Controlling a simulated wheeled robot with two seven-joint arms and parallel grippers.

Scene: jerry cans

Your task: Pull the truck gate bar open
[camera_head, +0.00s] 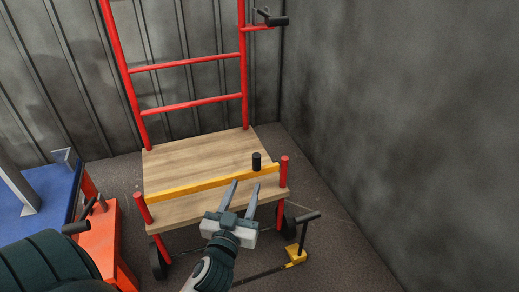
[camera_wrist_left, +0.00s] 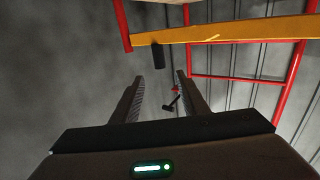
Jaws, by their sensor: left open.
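The truck (camera_head: 190,155) has a wooden deck and a red tubular frame, and stands near the back wall. Its yellow gate bar (camera_head: 200,185) lies across the front between two short red posts, with a black knob (camera_head: 256,162) standing near its right end. In the left wrist view the bar (camera_wrist_left: 225,30) crosses the top and the knob (camera_wrist_left: 158,60) hangs below it. My left gripper (camera_head: 246,185) is open and empty, its fingers pointing toward the bar just below the knob. In the wrist view the fingers (camera_wrist_left: 158,80) are apart, with nothing between them touching. My right gripper is out of view.
An orange-red can (camera_head: 98,240) and a blue surface (camera_head: 35,205) are at the left. A yellow foot part with a black handle (camera_head: 298,250) stands at the truck's front right. A grey wall (camera_head: 400,120) bounds the right side.

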